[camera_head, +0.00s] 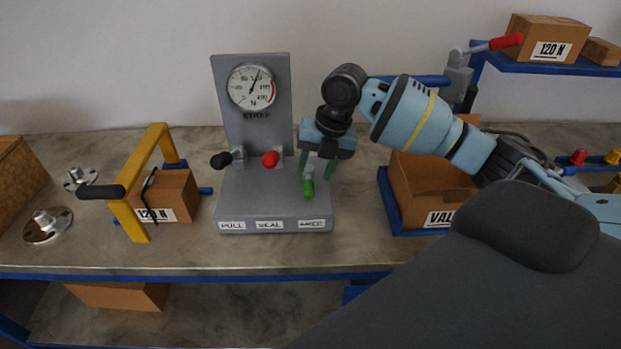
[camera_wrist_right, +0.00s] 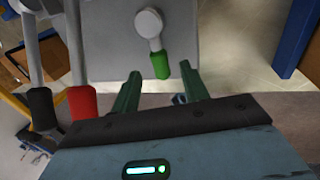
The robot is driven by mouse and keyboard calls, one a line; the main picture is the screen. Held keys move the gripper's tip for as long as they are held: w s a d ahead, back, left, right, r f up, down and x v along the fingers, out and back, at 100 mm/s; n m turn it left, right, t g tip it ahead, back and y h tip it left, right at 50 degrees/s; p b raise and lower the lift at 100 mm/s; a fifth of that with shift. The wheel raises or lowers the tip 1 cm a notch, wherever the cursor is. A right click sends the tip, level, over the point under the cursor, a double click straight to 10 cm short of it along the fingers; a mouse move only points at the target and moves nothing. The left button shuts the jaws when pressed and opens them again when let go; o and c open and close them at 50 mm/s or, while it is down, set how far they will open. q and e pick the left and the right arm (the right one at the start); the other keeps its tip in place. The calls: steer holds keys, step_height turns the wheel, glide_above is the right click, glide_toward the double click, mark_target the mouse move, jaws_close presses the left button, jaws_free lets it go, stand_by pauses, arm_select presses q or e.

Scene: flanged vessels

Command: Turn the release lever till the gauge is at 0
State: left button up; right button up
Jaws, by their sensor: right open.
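The grey strap panel (camera_head: 270,205) stands on the bench with a round gauge (camera_head: 252,87) on its upright plate. The gauge needle points up and slightly right, away from the scale's start. Three levers show: black (camera_head: 222,160), red (camera_head: 270,159) and green (camera_head: 308,187), above labels; the green one's label is hard to read. The green lever hangs down; in the wrist view its handle (camera_wrist_right: 160,65) lies just beyond and between my right fingertips. My right gripper (camera_head: 316,172) is open, pointing down above the green lever. My left gripper is not in view.
A yellow frame (camera_head: 137,190) with a strapped box (camera_head: 172,193) stands left of the panel. A cardboard box in a blue tray (camera_head: 392,215) stands to the right. A blue shelf (camera_head: 560,68) with boxes and a red-handled lever is at upper right. Metal flanges (camera_head: 48,225) lie at left.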

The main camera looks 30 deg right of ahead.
mark_target(310, 183)
steer(key=shift+x, duration=2)
steer(key=shift+c, duration=0.4)
steer(key=shift+r, duration=0.1)
jaws_close()
